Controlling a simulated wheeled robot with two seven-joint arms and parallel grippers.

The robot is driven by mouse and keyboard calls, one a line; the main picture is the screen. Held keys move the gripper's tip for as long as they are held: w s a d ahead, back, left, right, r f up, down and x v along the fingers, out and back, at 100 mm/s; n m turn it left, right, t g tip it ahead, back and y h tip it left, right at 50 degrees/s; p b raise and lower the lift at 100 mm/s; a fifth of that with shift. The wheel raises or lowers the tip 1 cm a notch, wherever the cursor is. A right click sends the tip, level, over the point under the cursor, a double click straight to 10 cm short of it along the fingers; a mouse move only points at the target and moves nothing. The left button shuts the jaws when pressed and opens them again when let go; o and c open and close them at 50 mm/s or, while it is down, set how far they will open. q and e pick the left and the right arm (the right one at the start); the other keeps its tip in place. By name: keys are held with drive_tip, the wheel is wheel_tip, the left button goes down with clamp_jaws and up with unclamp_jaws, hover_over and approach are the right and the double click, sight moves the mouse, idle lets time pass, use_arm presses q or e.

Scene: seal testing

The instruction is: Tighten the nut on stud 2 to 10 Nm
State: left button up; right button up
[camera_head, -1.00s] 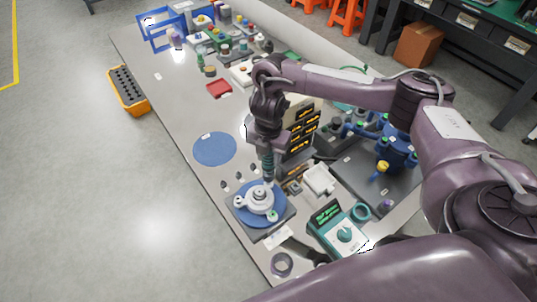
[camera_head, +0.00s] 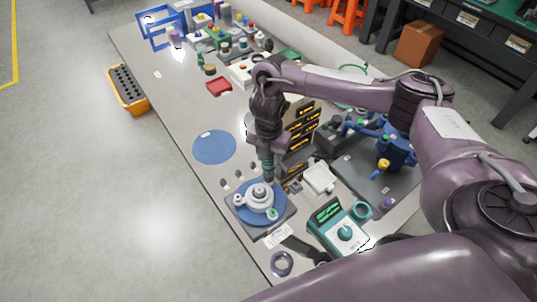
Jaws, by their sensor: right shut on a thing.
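My right gripper (camera_head: 268,148) points down over the front of the table. It is shut on a slim teal tool (camera_head: 268,167) that stands upright below it. The tool's lower end is at the back edge of a white round flange part (camera_head: 262,207). I cannot tell whether it touches a nut there. The flange sits on a blue disc (camera_head: 242,208) on a dark square base. The studs and nuts are too small to tell apart by number. My left gripper is not in view.
A teal meter (camera_head: 345,234) with a lit display stands right of the flange, near a white tray (camera_head: 319,179). Dark racks with yellow labels (camera_head: 302,125) stand close behind the gripper. A grey ring (camera_head: 282,264) lies in front.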

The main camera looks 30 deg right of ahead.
drive_tip(key=shift+f, duration=0.35)
drive_tip(key=shift+f, duration=0.25)
idle(1.6)
drive_tip(key=shift+r, duration=0.1)
wheel_tip(320, 180, up, 5)
drive_tip(key=p, duration=0.4)
